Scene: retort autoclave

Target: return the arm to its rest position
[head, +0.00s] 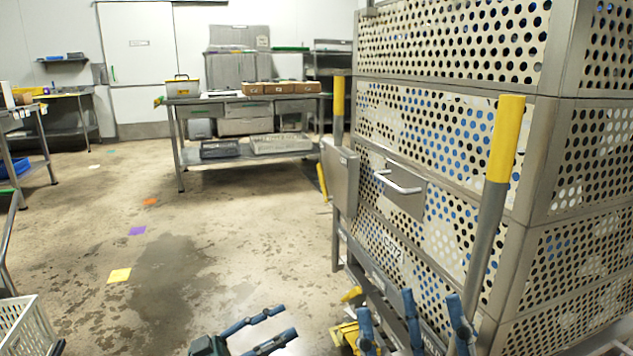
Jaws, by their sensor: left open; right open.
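My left gripper (288,322) shows at the bottom middle of the head view. Its two blue fingers are spread and point right, with nothing between them. My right gripper (410,308) shows at the bottom right, with its blue fingers apart and pointing up. It is in front of the lower part of the perforated metal basket stack (455,130), and I see nothing held in it. I cannot tell whether it touches the stack. Most of both arms is below the picture.
The stack's cart has yellow-topped posts (507,140) close to my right gripper. A white crate (22,325) is at the lower left. A steel table (250,101) with boxes stands at the back. The wet floor (190,240) between is mostly clear, with coloured squares on it.

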